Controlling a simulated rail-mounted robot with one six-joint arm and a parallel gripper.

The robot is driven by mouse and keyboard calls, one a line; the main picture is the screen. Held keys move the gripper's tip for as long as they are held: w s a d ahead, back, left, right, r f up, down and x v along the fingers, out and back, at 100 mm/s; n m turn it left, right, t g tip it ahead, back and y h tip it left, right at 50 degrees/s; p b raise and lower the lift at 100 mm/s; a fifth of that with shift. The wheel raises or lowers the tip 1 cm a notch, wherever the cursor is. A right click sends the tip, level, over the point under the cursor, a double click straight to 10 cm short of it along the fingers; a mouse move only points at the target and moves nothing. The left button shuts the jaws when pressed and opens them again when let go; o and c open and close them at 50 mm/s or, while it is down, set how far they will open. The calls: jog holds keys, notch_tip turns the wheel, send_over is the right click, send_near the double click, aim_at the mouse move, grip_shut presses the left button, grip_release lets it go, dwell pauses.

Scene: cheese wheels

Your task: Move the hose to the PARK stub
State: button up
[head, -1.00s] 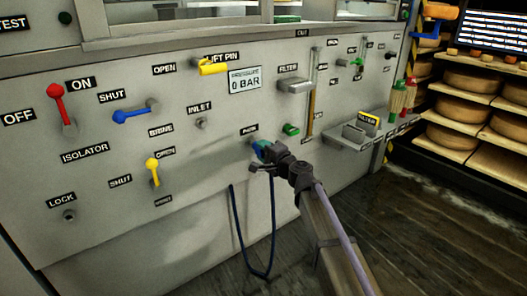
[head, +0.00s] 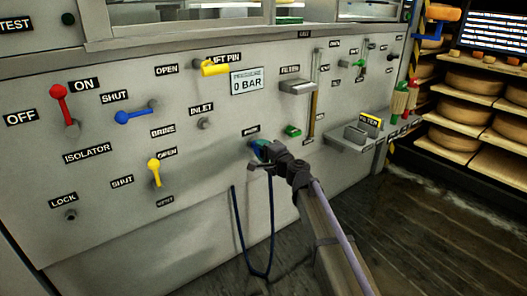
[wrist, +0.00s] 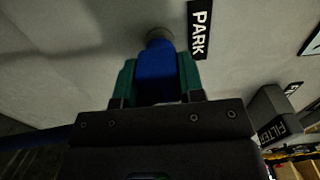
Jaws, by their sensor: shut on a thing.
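The dark blue hose (head: 270,225) hangs in a loop below my gripper, against the lower panel. My gripper (head: 259,149) is shut on the hose's blue end coupling. In the wrist view the coupling (wrist: 156,75) sits between the two green fingers. The coupling points at the panel and lines up with the round grey PARK stub (wrist: 159,36), beside the PARK label (wrist: 199,30). The coupling's front meets or overlaps the stub in this view; I cannot tell how far it is seated. In the head view my gripper hides the stub.
The INLET stub (head: 204,123) is bare, up and left of my gripper. A yellow-handled lever (head: 154,171) stands out at the left. A green part (head: 292,131) and the FILTER tray (head: 354,134) are to the right. Cheese shelves (head: 460,120) stand far right.

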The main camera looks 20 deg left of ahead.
jog(key=shift+x, duration=0.8)
jog(key=o, duration=1.1)
jog(key=shift+s+d, duration=0.1)
jog(key=v, duration=1)
jog(key=shift+s+d, duration=0.15)
jog(key=shift+d, duration=0.15)
